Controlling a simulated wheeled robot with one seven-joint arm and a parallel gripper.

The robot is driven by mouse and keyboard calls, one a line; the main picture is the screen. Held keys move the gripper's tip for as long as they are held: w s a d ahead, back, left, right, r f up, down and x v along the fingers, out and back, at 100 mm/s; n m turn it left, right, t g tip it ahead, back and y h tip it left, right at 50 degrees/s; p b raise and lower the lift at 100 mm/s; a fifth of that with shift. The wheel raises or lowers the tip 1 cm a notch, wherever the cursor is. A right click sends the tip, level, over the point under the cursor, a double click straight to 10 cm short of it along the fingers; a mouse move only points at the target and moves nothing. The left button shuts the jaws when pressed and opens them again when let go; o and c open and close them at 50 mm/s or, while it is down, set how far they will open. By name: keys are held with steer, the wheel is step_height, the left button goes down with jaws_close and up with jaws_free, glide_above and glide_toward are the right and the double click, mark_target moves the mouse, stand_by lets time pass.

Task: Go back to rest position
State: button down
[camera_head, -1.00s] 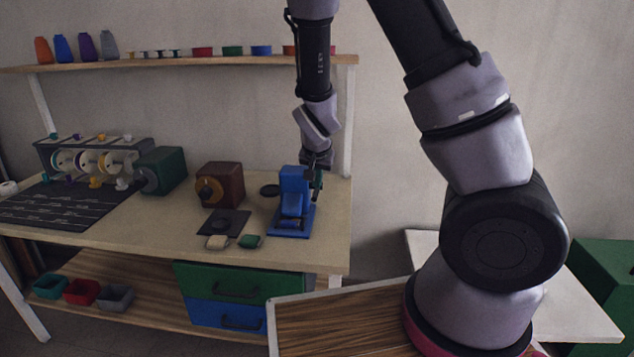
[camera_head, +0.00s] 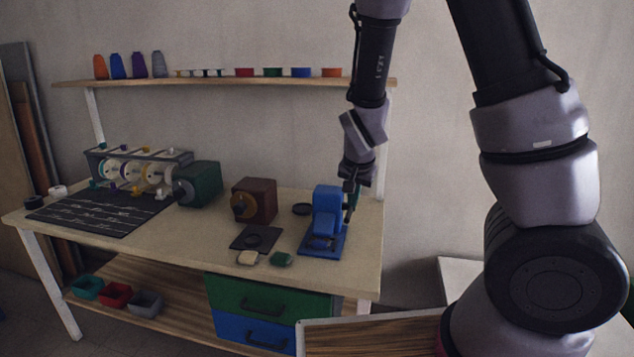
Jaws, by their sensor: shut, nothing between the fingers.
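My gripper (camera_head: 350,212) hangs from my arm at the right end of the workbench, pointing down. It is shut and looks empty. It is close to the right side of the blue press-like machine (camera_head: 327,215). I cannot tell whether it touches the machine. My arm comes down from the top of the view, and its thick lower links fill the right side.
The workbench (camera_head: 375,262) also holds a brown machine (camera_head: 255,200), a green machine (camera_head: 198,184), a spool rack (camera_head: 140,172) and a black mat (camera_head: 95,212). A shelf (camera_head: 215,82) with cones and small tubs runs above. Bare wall lies right of the bench.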

steer(key=s+d+r, duration=0.3)
steer(key=s+r, duration=0.3)
steer(key=r, duration=0.3)
steer(key=s+d+r+n+t+y, duration=0.1)
steer(key=s+d+r, duration=0.2)
steer(key=r, duration=0.6)
steer(key=s+d+r+n+t+y, duration=0.1)
steer(key=s+d+r, duration=0.2)
steer(key=s+r, duration=0.5)
steer(key=shift+s+d+r, duration=0.15)
steer(key=shift+s+r, duration=0.15)
steer(key=shift+r, duration=0.2)
steer(key=shift+y, duration=0.3)
